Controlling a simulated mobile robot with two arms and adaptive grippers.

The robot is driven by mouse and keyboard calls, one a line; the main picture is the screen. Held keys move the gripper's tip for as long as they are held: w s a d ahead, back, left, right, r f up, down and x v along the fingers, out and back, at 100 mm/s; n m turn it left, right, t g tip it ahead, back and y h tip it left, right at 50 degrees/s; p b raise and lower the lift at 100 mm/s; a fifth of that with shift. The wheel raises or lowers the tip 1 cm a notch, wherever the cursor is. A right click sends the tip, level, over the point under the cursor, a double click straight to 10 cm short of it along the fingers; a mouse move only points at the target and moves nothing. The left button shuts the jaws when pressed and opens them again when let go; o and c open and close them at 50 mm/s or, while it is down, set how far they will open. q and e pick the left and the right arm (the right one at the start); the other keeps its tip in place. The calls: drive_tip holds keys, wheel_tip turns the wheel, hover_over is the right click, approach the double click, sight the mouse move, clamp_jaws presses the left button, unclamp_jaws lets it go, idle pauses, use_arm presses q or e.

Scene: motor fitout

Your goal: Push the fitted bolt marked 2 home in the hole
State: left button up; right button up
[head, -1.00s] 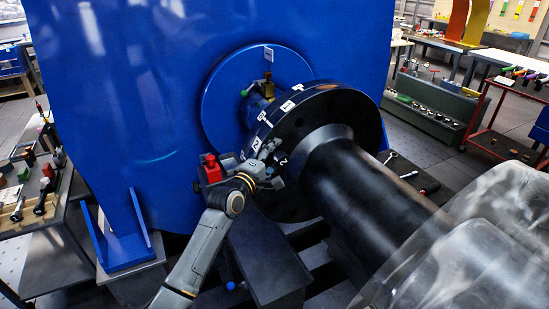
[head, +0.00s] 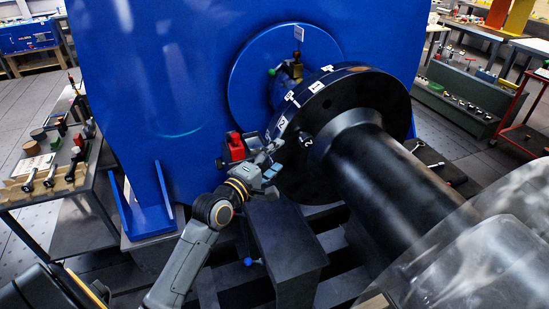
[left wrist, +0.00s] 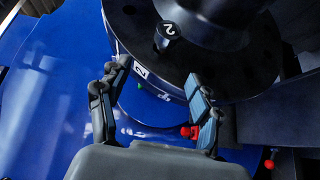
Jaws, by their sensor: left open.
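The bolt marked 2 (head: 307,141) sits in a hole in the face of the black flange (head: 386,100), beside the thick black shaft (head: 375,170). In the left wrist view the bolt (left wrist: 167,35) is a short dark cylinder with a white 2 on its end; its head seems to stand out from the flange face. A white 2 label on the flange rim (left wrist: 140,71) is near it. My left gripper (head: 271,160) is open and empty, apart from the bolt, to its lower left. In the left wrist view its fingers (left wrist: 158,78) are spread below the bolt. My right gripper is not in view.
A red block (head: 236,147) is just behind my left gripper. The big blue housing (head: 160,70) fills the back. A dark box-like support (head: 285,240) stands below the flange. A tool table (head: 60,165) is at the left; a translucent cover (head: 480,240) is at lower right.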

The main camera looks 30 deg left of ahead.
use_arm(q)
drive_tip(key=shift+s, duration=0.1)
drive_tip(key=shift+d+r, duration=0.15)
drive_tip(key=shift+d, duration=0.05)
drive_tip(key=c, duration=0.6)
drive_tip(key=shift+w+d+r+n+t+b, duration=0.7)
drive_tip(key=shift+w+d+r+t+b, duration=0.2)
drive_tip(key=shift+d+r+t+b, duration=0.25)
drive_tip(key=c, duration=0.7)
drive_tip(key=r+n+t, duration=0.1)
drive_tip(key=w+d+r+n+t+y+b, duration=0.1)
drive_tip(key=d+r+n+t+y+b, duration=0.1)
drive_tip(key=n, duration=0.1)
drive_tip(key=shift+w+r, duration=0.3)
drive_tip(key=shift+r, duration=0.05)
clamp_jaws()
drive_tip(key=n+g+y+b, duration=1)
drive_tip(key=n+g+y, duration=0.3)
drive_tip(key=n, duration=1)
approach(309, 143)
drive_tip(key=t+y, duration=0.1)
drive_tip(key=shift+f+p+x, duration=0.2)
drive_tip(key=shift+f+x, duration=0.05)
drive_tip(key=shift+x, duration=0.9)
drive_tip(key=shift+f+p+x, duration=0.15)
drive_tip(key=shift+f+x, duration=0.1)
drive_tip(key=shift+x, duration=1.95)
